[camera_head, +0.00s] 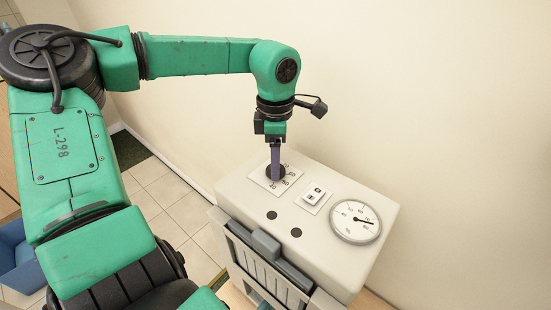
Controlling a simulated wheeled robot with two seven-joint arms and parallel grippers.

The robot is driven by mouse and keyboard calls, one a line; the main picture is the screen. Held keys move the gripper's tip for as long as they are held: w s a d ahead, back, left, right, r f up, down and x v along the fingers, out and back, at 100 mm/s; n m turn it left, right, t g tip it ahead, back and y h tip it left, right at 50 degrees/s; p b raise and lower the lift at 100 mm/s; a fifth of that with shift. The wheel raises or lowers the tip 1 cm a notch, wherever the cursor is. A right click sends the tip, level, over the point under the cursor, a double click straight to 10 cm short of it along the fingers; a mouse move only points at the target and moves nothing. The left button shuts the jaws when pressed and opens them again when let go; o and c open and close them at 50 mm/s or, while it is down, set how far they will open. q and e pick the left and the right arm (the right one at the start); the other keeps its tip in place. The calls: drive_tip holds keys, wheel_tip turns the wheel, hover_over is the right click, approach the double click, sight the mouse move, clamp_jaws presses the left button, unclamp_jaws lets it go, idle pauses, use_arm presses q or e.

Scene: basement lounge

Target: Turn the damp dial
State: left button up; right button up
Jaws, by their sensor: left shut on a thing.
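The damp dial (283,172) is a small dark knob on a white plate with printed numbers, on top of a white box-shaped machine (237,183). My left gripper (275,172) points down at it with purple fingers, shut on the knob. The fingers hide part of the knob and its marks, so its pointer setting cannot be read. My right gripper is not in view.
The machine's top also has a white switch (314,195), two dark round spots, and a round gauge (356,221). A grey handle (268,246) and slatted front face me. A blue container (17,258) stands at lower left. A wall is close behind.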

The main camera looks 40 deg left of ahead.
use_arm(q)
drive_tip(key=shift+r+m, duration=0.1)
drive_tip(key=shift+m, duration=0.7)
drive_tip(key=o, duration=1.4)
drive_tip(key=shift+c, duration=0.2)
wheel_tip(320, 180, up, 14)
drive_tip(key=p, duration=0.1)
drive_tip(key=shift+r, duration=0.25)
